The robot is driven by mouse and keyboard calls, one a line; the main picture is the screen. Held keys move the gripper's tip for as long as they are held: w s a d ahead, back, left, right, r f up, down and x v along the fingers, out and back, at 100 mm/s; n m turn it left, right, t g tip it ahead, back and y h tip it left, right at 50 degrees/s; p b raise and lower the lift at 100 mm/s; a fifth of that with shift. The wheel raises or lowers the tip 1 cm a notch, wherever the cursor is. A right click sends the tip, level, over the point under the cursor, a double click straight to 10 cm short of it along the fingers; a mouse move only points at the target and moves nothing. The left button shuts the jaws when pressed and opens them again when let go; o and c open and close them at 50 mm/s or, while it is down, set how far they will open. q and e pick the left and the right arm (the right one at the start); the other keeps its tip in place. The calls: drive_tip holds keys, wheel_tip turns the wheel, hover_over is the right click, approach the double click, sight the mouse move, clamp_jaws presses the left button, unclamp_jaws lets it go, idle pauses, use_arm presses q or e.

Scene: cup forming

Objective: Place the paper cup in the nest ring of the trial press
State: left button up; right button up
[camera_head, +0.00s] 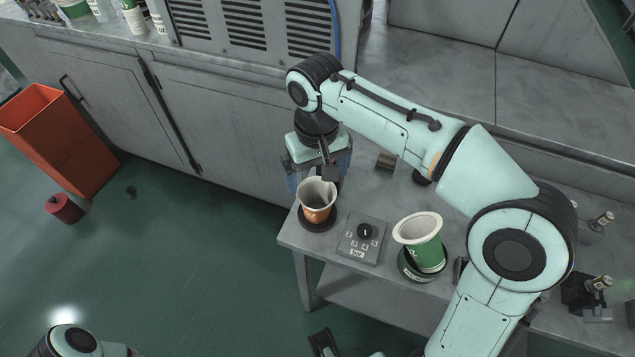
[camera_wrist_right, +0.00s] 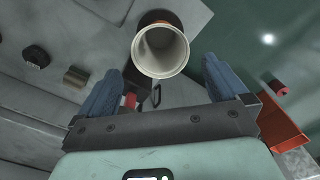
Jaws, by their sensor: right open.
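A white paper cup with an orange lower part (camera_head: 316,206) stands upright on a dark round base (camera_head: 302,224) at the table's left corner. My right gripper (camera_head: 320,174) is open just behind and above it. In the right wrist view the cup's open mouth (camera_wrist_right: 160,50) lies ahead, between the spread blue fingers of my right gripper (camera_wrist_right: 162,68), apart from both. A green cup with a white rim (camera_head: 423,243) leans in a dark ring (camera_head: 419,271) to the right. I cannot tell which ring is the press nest.
A grey control box with a black knob (camera_head: 361,239) lies between the two cups. A dark cylinder (camera_head: 385,160) stands behind, near my right arm. Small bottle-like items stand at the right. A red-orange bin (camera_head: 62,140) stands on the floor at left.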

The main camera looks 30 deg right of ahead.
wheel_tip(320, 180, up, 4)
drive_tip(key=shift+r+p, duration=0.25)
drive_tip(key=shift+p, duration=0.2)
idle(0.3)
